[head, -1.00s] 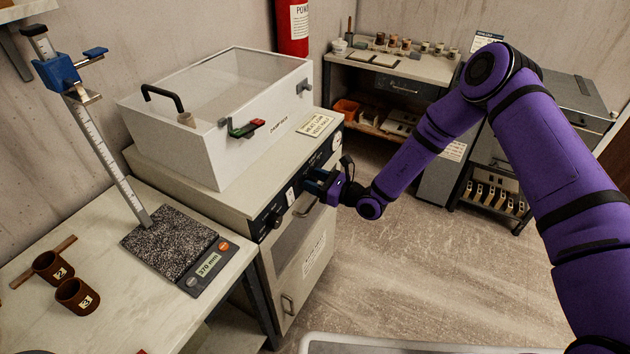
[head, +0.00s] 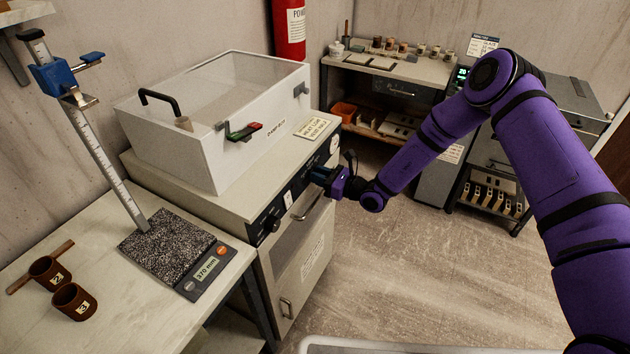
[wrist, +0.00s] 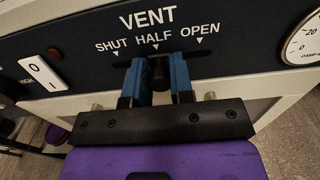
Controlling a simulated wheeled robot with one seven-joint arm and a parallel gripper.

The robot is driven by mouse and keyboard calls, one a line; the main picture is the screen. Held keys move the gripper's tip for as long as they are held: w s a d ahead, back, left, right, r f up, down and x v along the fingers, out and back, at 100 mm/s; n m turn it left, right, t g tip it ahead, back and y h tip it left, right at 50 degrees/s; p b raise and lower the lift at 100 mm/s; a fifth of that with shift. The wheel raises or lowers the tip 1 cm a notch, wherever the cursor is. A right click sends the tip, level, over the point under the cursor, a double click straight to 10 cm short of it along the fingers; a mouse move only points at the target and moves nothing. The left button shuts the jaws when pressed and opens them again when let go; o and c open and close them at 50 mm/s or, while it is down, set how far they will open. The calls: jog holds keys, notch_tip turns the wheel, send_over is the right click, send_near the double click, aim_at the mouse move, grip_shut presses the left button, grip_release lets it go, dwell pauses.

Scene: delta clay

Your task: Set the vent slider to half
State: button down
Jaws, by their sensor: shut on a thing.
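The vent panel (wrist: 85,35) fills the top of the wrist view, with the word VENT and marks for SHUT, HALF and OPEN above a dark horizontal slot (wrist: 200,54). My gripper (wrist: 160,75) has its two blue fingers shut on the dark slider knob (wrist: 159,70). The knob is close below the HALF mark, perhaps slightly to its right; the fingers hide part of it. In the head view my gripper (head: 325,179) is at the front panel of the pale cabinet (head: 257,205); the knob is hidden there.
A white rocker switch (wrist: 43,73) is left of the slot and a dial gauge (wrist: 303,40) is at the right. An oven-door handle (head: 307,205) lies below the panel. A clear-lidded white box (head: 215,120) stands on the cabinet. The floor to the right is open.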

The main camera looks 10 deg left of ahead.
jog(key=c, duration=1)
grip_release()
jog(key=shift+o, duration=0.2)
jog(key=v, duration=1.1)
